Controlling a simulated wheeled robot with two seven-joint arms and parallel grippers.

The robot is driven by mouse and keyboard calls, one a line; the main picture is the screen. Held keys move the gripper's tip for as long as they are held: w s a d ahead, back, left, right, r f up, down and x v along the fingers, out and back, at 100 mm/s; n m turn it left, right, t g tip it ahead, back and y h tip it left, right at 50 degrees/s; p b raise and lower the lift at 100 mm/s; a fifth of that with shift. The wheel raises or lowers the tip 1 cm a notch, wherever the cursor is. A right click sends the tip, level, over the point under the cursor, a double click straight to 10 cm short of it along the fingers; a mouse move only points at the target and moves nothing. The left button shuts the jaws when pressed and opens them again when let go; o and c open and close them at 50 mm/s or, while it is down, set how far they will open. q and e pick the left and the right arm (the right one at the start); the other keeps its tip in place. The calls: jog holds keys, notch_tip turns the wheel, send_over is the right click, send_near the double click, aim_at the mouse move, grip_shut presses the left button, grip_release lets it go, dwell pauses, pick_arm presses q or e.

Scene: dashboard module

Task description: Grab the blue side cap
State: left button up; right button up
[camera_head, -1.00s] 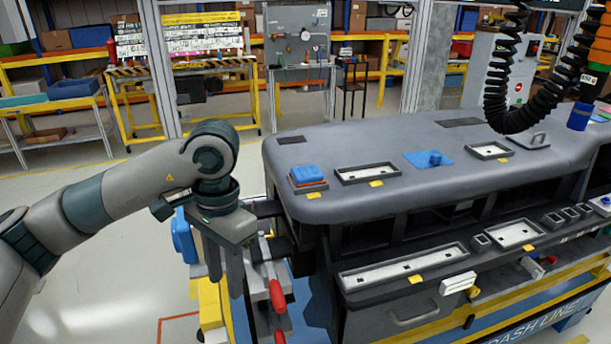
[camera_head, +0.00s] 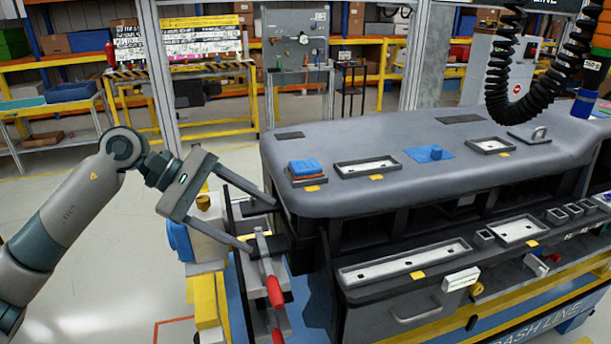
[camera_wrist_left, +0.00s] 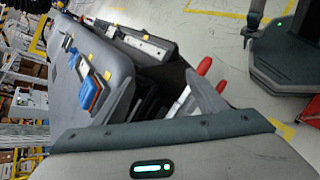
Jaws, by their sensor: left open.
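A blue part (camera_head: 180,241), which may be the side cap, shows at the left end of the dashboard module, beside a white and yellow stand. A flat blue piece (camera_head: 304,167) lies on an orange one on the module's top left; it also shows in the left wrist view (camera_wrist_left: 90,92). I cannot tell for sure which is the side cap. My left gripper (camera_head: 263,225) is open and empty, its fingers spread toward the module's left end, above and right of the blue part. My right gripper is not in view.
The grey dashboard module (camera_head: 350,205) fills the middle and right. A red-handled clamp (camera_head: 274,291) stands close below my left fingers. A coiled black hose (camera_head: 497,95) hangs at the right. The floor at left is open.

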aim_at(291, 167)
pick_arm(q)
jog(key=w+a+r+n+t+h+b, duration=0.1)
jog(key=w+a+r+n+t+h, duration=0.3)
jog(key=w+a+n, duration=0.4)
jog(key=r+n+t, duration=0.1)
jog(key=r+n, duration=0.1)
jog(key=n, duration=0.1)
jog(key=shift+n+h, duration=0.3)
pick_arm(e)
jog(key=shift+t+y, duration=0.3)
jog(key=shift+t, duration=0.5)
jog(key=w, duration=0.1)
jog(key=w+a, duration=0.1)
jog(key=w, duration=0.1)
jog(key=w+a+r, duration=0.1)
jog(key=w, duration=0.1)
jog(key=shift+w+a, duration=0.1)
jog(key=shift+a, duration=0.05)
